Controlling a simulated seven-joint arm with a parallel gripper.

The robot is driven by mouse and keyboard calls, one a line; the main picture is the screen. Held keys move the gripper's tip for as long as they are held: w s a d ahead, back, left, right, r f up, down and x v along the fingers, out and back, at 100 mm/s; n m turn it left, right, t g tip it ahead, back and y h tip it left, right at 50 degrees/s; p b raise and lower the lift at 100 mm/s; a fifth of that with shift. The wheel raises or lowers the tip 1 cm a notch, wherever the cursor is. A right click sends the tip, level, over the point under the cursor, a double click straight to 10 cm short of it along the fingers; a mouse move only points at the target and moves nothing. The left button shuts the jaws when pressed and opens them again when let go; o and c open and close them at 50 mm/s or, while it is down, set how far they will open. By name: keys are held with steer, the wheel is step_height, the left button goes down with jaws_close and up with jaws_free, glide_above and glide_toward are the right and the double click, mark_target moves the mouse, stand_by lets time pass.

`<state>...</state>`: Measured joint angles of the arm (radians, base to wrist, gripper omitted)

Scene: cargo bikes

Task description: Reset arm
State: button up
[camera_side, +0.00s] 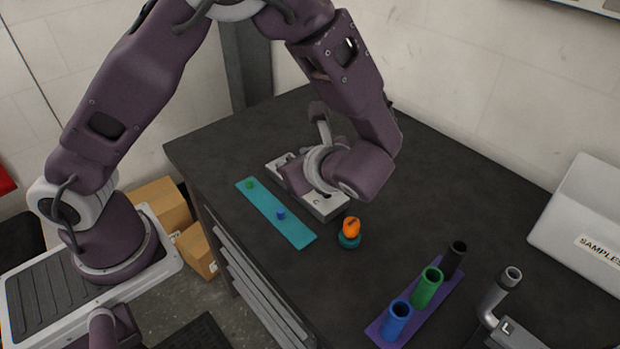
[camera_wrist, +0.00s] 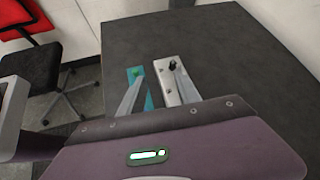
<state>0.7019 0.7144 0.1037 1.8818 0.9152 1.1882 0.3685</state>
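My gripper (camera_wrist: 157,72) shows in the wrist view with its two fingers apart and nothing visible between the tips. Beyond the fingers are the far ends of a teal strip (camera_wrist: 148,99) and a pale grey plate (camera_wrist: 164,78). In the side view my arm's end hangs over the grey plate (camera_side: 325,208) and hides part of it; the fingertips cannot be made out there.
An orange piece (camera_side: 351,226) sits on a small teal round base (camera_side: 348,240). A purple rack (camera_side: 443,301) holds blue, green and black tubes. A grey pipe-like piece marked L (camera_side: 492,300) and a SAMPLES box (camera_side: 585,215) stand at the right. The dark tabletop's (camera_side: 450,190) back is clear.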

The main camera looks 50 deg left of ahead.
steer(key=s+r+n+t+h, duration=0.2)
steer(key=s+r+n+h, duration=0.8)
steer(key=s+r+n, duration=0.5)
steer(key=s+n, duration=0.3)
steer(key=shift+n+t+h, duration=0.3)
steer(key=shift+t+h, duration=0.1)
